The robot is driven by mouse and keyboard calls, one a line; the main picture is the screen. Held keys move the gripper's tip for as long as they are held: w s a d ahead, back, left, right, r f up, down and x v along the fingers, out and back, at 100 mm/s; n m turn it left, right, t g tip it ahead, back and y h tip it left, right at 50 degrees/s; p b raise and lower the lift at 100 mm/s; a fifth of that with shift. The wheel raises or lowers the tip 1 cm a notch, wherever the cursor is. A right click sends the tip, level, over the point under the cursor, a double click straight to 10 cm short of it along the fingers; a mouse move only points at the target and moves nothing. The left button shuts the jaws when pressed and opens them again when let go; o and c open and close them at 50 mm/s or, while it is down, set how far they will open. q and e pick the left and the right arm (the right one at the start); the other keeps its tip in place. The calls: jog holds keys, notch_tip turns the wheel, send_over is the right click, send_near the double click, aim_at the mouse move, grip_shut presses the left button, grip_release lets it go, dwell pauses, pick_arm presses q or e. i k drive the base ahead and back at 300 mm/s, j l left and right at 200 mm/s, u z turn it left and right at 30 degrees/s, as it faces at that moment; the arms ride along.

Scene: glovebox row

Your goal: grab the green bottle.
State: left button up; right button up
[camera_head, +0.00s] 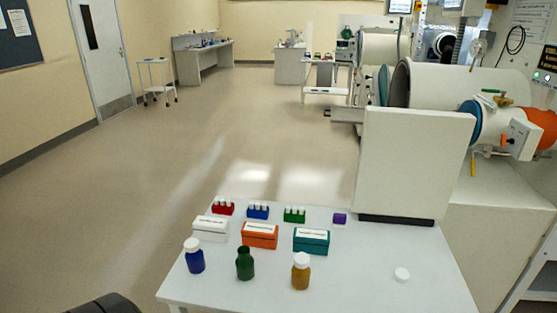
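The green bottle (245,264) stands upright near the front of the white table. It has no white cap on it; its dark green neck shows at the top. A blue bottle with a white cap (194,258) stands to its left, and an amber bottle with a white cap (301,272) stands to its right. The three bottles stand apart from each other. A loose white cap (401,275) lies farther right on the table. Neither of my grippers is in view.
Behind the bottles stand a white box (211,229), an orange box (260,236) and a teal box (311,241). A large white panel (413,165) rises at the right rear.

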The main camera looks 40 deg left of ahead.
aim_at(245, 266)
jog(key=u, duration=1.65)
